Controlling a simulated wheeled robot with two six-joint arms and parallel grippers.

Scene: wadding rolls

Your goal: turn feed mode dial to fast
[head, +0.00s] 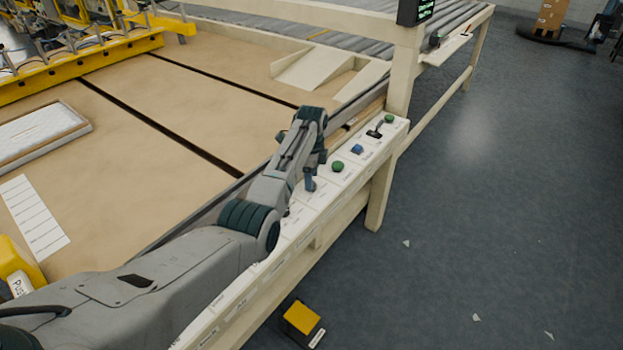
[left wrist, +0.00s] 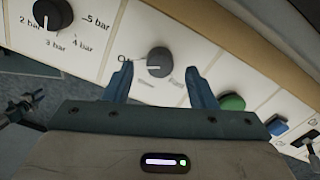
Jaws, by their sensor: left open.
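The feed mode dial (left wrist: 160,61) is a dark round knob on the white control panel (left wrist: 112,62). In the left wrist view it sits between the two blue fingertips of my left gripper (left wrist: 157,72), with a gap on each side. Labels around it are partly readable; a faint one at its lower right may read "Fast". A pale mark shows on the knob, but its exact pointing is hard to tell. In the head view my left gripper (head: 311,183) is low over the panel, and the dial is hidden behind it. My left gripper is open. My right gripper is not in view.
A pressure dial (left wrist: 52,14) marked in bar is at the upper left of the wrist view. A green button (left wrist: 232,102), a blue button (left wrist: 278,127) and a black lever (head: 375,130) are on the other side. A yellow-topped box (head: 301,318) stands on the floor.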

